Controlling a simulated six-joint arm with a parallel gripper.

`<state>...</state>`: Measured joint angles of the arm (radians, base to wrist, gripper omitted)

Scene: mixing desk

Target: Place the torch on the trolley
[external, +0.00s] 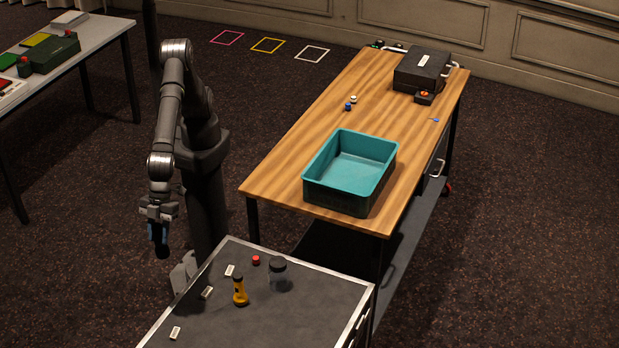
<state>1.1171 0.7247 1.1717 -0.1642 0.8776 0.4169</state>
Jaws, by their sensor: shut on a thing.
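My gripper (158,214) is shut on a blue and black torch-like thing (159,239). The thing hangs below the fingers with its dark end down, in the air left of the grey-topped unit (222,330). This unit has a bright metal rim and looks like the trolley; its lower part is out of frame.
The grey top also holds a clear jar (278,274), a red knob-like piece (256,260) and several white labels. A wooden bench (300,130) behind it bears a teal bin (350,177) and a black case (422,70). A cluttered table (100,42) stands at left.

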